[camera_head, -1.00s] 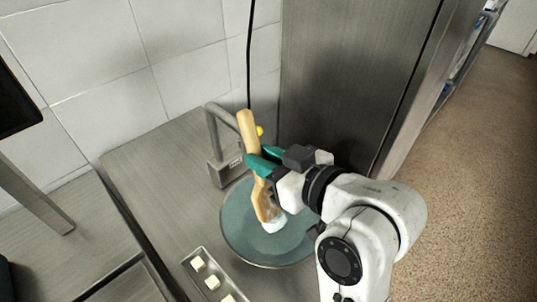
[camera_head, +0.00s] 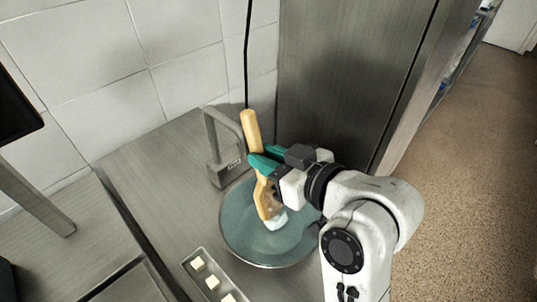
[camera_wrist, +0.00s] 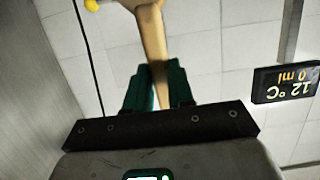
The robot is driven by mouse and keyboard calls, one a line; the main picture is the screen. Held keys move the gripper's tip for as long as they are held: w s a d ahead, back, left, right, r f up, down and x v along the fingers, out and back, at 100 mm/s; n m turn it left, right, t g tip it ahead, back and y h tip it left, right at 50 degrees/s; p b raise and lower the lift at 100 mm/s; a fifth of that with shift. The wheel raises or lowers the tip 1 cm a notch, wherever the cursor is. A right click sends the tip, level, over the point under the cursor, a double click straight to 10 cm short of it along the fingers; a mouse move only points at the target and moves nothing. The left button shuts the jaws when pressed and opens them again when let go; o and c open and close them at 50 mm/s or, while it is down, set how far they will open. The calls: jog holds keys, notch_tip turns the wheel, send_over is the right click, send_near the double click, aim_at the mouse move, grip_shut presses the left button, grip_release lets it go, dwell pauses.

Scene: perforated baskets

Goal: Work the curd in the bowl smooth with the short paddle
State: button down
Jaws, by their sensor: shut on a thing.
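The short wooden paddle (camera_head: 252,130) stands nearly upright, tilted slightly, in the head view. My gripper (camera_head: 263,163), with green fingers, is shut on its middle. The paddle's lower end reaches into the wide teal bowl (camera_head: 240,232). A small pale lump of curd (camera_head: 277,222) lies in the bowl at the paddle's lower end and looks in contact with it. The bowl and curd are out of the wrist view.
A grey metal frame with a small label (camera_head: 222,165) stands just behind the bowl. A narrow tray (camera_head: 190,262) with several pale cubes lies at the front left. A steel cabinet (camera_head: 335,80) rises behind. A display (camera_wrist: 286,84) reads 12 °C and 0 ml. Bare counter (camera_head: 150,185) lies left.

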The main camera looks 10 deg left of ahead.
jog(key=shift+w, duration=0.15)
jog(key=shift+w+d+f, duration=0.1)
jog(key=shift+w+d, duration=0.45)
jog(key=shift+w, duration=0.05)
jog(key=shift+s+a+f, duration=0.25)
jog(key=shift+s+a, duration=0.4)
jog(key=shift+s, duration=0.2)
jog(key=shift+w, duration=0.1)
jog(key=shift+w+d+r+p, duration=0.1)
jog(key=shift+w+d+p, duration=0.35)
jog(key=shift+w+d, duration=0.1)
jog(key=shift+r, duration=0.1)
jog(key=shift+s+a+r+p, duration=0.15)
jog(key=shift+s+p, duration=0.05)
jog(key=shift+p, duration=0.1)
